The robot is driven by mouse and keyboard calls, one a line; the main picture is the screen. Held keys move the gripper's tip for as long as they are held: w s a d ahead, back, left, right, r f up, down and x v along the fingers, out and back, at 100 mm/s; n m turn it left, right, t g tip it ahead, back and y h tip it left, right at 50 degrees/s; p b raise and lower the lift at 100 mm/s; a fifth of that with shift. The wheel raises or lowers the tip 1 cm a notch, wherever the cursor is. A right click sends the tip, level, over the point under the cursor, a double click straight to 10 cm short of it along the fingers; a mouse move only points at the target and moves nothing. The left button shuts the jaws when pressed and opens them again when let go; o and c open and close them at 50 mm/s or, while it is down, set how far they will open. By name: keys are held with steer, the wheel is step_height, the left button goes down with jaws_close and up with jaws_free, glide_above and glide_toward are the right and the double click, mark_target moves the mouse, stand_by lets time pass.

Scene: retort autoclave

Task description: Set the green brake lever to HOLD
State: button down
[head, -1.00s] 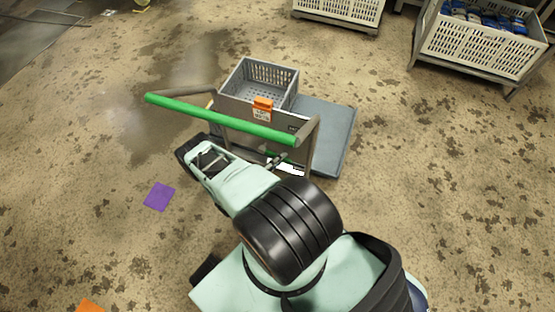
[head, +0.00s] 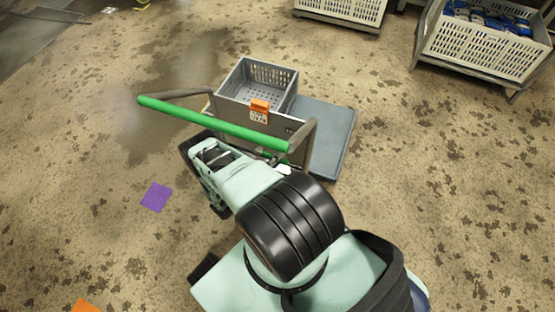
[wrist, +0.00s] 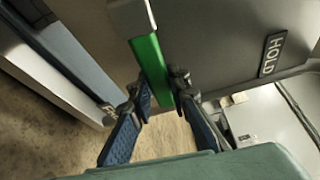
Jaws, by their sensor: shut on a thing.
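The green brake lever (wrist: 152,62) hangs between my fingers in the wrist view, with a pale block at its upper end. My gripper (wrist: 158,95) is shut on the lever near its lower end, one finger on each side. A dark HOLD label (wrist: 271,55) is on the grey panel, to the right of the lever and apart from it. In the head view a short green piece of the lever (head: 271,157) shows below the handlebar; my arm hides most of it and the fingertips.
The lever is on a cart with a green handlebar (head: 212,124), a grey basket (head: 232,100), an orange tag (head: 260,105) and a flat deck (head: 328,135). White crates (head: 478,45) stand at the back right. A purple square (head: 157,197) lies on open floor.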

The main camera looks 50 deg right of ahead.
steer(key=shift+w+d+r, duration=0.1)
steer(key=c, duration=1.8)
jaws_free()
steer(key=a, duration=1.2)
steer(key=shift+r, duration=0.15)
